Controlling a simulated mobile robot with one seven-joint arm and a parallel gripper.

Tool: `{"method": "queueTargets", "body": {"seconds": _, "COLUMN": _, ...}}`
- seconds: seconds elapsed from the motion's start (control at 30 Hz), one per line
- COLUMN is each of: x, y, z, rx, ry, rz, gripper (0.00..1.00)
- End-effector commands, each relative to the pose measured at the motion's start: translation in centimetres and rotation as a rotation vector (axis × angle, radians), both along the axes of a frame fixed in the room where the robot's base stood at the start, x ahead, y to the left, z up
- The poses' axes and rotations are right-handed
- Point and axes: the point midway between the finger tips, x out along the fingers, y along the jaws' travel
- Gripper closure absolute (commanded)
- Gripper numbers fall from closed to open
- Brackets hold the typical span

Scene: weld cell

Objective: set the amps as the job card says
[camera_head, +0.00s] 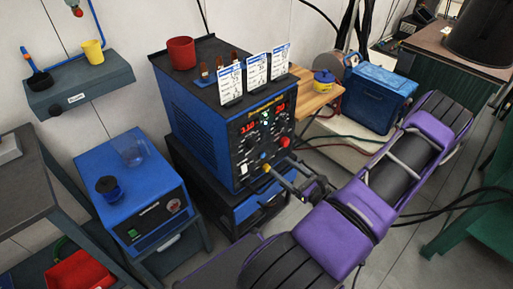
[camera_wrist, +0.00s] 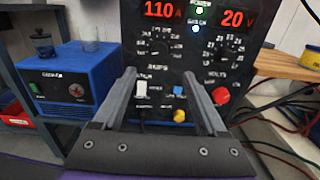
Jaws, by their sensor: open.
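The welding power source (camera_head: 205,115) is a blue and black box with its front panel facing my gripper. In the wrist view its red displays read 110 A (camera_wrist: 163,10) and 20 V (camera_wrist: 236,18). The amps knob (camera_wrist: 161,47) sits under the left display and the volts knob (camera_wrist: 222,51) under the right. Three white cards with blue headers (camera_head: 231,84) (camera_head: 257,70) (camera_head: 281,61) stand on top; their text is too small to read. My gripper (camera_wrist: 160,76) is open and empty in front of the panel, fingertips below the amps knob, around the level of the lower controls.
Lower on the panel are a white switch (camera_wrist: 141,90), a blue button (camera_wrist: 178,90), a yellow part (camera_wrist: 179,115) and a red part (camera_wrist: 221,96). A red cup (camera_head: 181,53) stands on top. A blue unit (camera_head: 130,190) is at left, a blue cooler (camera_head: 369,95) at right.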

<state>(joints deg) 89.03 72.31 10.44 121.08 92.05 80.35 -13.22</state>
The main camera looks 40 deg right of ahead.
Motion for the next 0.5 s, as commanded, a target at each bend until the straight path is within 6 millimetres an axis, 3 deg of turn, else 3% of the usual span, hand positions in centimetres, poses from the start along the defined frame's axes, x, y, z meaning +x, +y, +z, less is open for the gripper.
{"method": "queueTargets", "body": {"seconds": 0.3, "x": 7.1, "y": 0.7, "z": 0.0, "rx": 0.000, "ry": -0.001, "rz": 0.004, "gripper": 0.25}}
{"method": "queueTargets", "body": {"seconds": 0.5, "x": 10.6, "y": 0.9, "z": 0.0, "rx": -0.001, "ry": 0.000, "rz": 0.003, "gripper": 0.25}}
